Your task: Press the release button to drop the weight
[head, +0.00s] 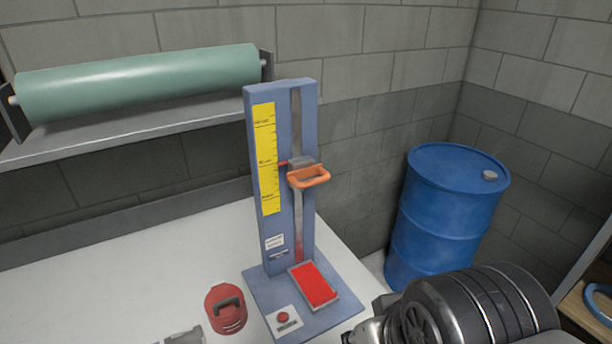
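A blue drop stand (256,180) stands upright on the white table, with a yellow scale (266,160) on its left side. The weight, a grey block (301,163) with an orange handle (310,177), sits about midway up the vertical rail. A red pointer beside it reaches toward the scale. The round red release button (283,317) is on a light plate at the front left of the stand's base. A red pad (314,284) lies at the foot of the rail. My arm shows at lower right; I cannot make out my gripper's fingers.
A red object with a dark handle (227,307) stands left of the base. A grey piece (185,337) is cut off at the bottom edge. A blue barrel (446,218) stands at right. A shelf with a green roll (140,84) is behind. The table's left (120,285) is clear.

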